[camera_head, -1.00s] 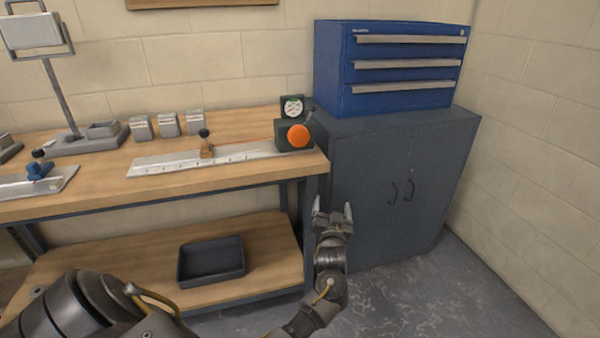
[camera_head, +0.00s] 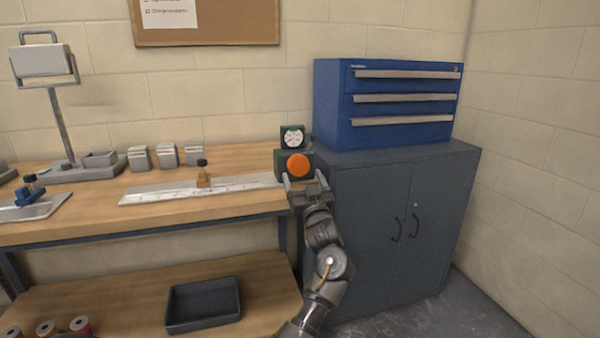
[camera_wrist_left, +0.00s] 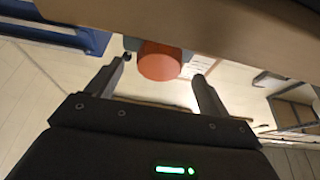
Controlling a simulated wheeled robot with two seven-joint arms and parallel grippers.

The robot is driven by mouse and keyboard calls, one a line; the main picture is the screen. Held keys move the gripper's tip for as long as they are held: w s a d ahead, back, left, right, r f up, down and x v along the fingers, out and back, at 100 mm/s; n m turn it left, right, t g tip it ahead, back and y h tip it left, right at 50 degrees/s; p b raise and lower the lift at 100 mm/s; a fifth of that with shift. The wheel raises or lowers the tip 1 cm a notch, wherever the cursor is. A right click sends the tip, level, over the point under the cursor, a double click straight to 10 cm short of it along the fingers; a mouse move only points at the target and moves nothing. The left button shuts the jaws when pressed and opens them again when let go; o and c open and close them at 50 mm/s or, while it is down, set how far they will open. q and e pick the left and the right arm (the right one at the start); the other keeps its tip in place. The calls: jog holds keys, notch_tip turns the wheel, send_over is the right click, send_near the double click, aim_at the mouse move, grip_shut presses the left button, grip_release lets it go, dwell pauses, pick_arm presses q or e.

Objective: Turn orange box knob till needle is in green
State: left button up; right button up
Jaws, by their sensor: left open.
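A round orange knob (camera_head: 298,165) sits on the front of a dark green box (camera_head: 281,165) at the right end of the bench. A round white gauge (camera_head: 292,138) with some green on its face stands above the box; its needle is too small to read. My left gripper (camera_head: 303,183) is open and empty, just in front of and slightly below the knob. In the left wrist view the knob (camera_wrist_left: 160,63) shows between the two finger tips, with a gap on each side; I cannot tell how far ahead it is.
A white scaled rail (camera_head: 240,186) with a small brass slider (camera_head: 203,180) lies left of the box. A grey cabinet (camera_head: 375,205) carrying a blue drawer chest (camera_head: 335,105) stands close on the right. A black tray (camera_head: 204,317) sits on the lower shelf.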

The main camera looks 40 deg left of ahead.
aim_at(300, 169)
pick_arm(q)
jog(key=shift+x, duration=1.9)
jog(key=c, duration=1)
jog(key=shift+o, duration=0.2)
